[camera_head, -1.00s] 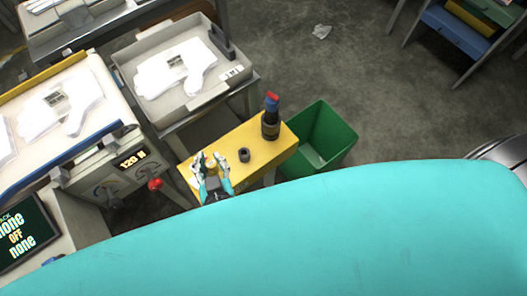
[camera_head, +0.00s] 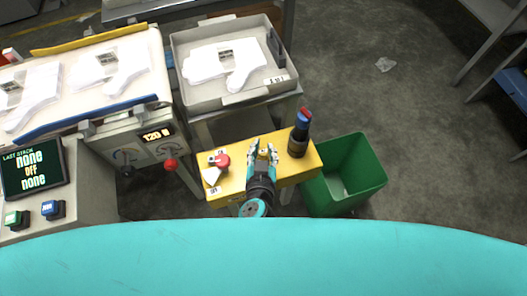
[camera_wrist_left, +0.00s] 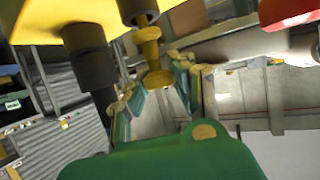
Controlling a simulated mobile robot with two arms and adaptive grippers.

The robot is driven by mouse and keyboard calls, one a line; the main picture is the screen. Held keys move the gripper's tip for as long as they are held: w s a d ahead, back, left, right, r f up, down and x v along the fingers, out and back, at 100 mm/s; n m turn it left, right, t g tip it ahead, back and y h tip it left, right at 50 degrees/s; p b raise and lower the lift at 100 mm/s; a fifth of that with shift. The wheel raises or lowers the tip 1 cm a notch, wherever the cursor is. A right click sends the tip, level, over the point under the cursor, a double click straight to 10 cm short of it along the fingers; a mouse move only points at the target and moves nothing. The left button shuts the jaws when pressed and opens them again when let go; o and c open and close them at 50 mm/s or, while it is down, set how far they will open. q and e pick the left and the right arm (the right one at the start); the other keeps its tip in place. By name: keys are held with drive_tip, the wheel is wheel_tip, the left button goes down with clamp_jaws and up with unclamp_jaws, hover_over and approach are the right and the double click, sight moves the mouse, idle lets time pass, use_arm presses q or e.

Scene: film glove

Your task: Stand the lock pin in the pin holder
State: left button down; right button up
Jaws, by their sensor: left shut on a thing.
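The yellow lock pin (camera_wrist_left: 150,50) shows in the wrist view between the fingers of my left gripper (camera_wrist_left: 160,92); the fingers are shut on it. Its far end meets the small dark pin holder (camera_wrist_left: 138,10) at the top of that view; I cannot tell whether it is inside or only against it. In the head view my left gripper (camera_head: 262,150) is over the middle of the yellow bench (camera_head: 228,187), with a bit of the pin (camera_head: 264,153) showing between its fingers. The gripper hides the holder there. My right gripper is not in view.
A dark bottle with a red and blue top (camera_head: 299,135) stands close right of the gripper. A red-knobbed white piece (camera_head: 215,168) sits at the bench's left end. A green bin (camera_head: 360,170) is at the right, a grey tray (camera_head: 262,92) behind.

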use_arm(q)
drive_tip(key=shift+f, duration=0.45)
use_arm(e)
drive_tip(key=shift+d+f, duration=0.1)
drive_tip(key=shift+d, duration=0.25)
use_arm(q)
drive_tip(key=shift+f, duration=0.1)
drive_tip(key=c, duration=1.6)
unclamp_jaws()
drive_tip(key=shift+f, duration=0.1)
drive_tip(key=o, duration=0.4)
drive_tip(key=shift+o, duration=0.4)
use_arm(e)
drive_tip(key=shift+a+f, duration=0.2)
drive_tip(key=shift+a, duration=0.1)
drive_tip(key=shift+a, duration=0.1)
